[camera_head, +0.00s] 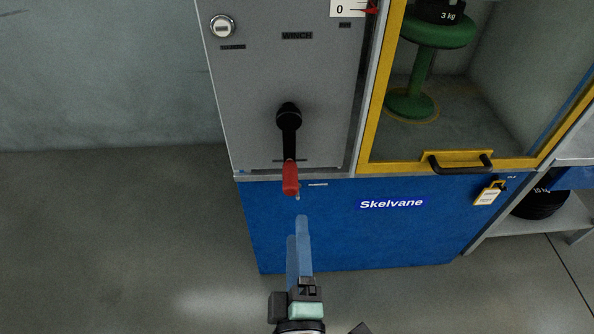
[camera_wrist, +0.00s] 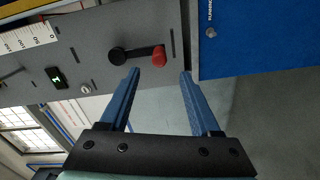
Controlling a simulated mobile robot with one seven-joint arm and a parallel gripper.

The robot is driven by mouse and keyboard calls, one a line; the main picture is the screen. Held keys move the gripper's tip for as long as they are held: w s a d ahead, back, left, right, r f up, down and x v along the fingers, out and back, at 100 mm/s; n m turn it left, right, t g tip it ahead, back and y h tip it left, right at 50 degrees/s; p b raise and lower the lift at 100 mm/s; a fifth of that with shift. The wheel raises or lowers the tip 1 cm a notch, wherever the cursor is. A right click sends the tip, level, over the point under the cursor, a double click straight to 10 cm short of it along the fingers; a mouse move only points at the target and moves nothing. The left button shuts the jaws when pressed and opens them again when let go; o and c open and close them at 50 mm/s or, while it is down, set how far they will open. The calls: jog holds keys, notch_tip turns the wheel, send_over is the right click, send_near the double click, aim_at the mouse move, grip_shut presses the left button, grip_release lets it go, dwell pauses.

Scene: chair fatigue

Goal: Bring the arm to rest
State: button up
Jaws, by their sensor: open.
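My gripper (camera_head: 299,240) is in front of the blue lower panel, just below the winch handle in the head view. In the wrist view my gripper (camera_wrist: 158,76) has its two blue fingers spread apart with nothing between them. The winch crank (camera_head: 290,140) is black with a red grip (camera_head: 290,178) that hangs downward on the grey panel. The red grip also shows in the wrist view (camera_wrist: 159,56), ahead of the fingertips and apart from them as far as I can tell.
A yellow-framed door (camera_head: 378,100) with a black handle (camera_head: 460,166) encloses a green stool (camera_head: 425,70) bearing a 3 kg weight. A shelf with dark weights (camera_head: 540,203) stands right. Open floor (camera_head: 110,240) lies left.

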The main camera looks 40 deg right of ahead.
dwell(0.5)
jog(key=w+a+r+m+t, duration=0.2)
jog(key=w+r+m, duration=0.1)
jog(key=r, duration=0.6)
jog(key=w+a+r+m+t, duration=0.2)
jog(key=w+r+m, duration=0.1)
jog(key=r, duration=0.6)
jog(key=w+a+r+m+t, duration=0.2)
jog(key=w+r, duration=0.2)
jog(key=r, duration=0.5)
jog(key=s+a+r+t+y, duration=0.3)
jog(key=a+r+y, duration=0.25)
jog(key=r, duration=0.55)
jog(key=s+a+r+t+y, duration=0.4)
jog(key=a+r+y, duration=0.15)
jog(key=r, duration=0.65)
notch_tip(320, 180, up, 35)
jog(key=h+p, duration=0.1)
jog(key=p, duration=3.6)
jog(key=shift+w+a+r+g, duration=0.15)
jog(key=shift+w+a+g, duration=0.05)
jog(key=shift+w+g, duration=0.1)
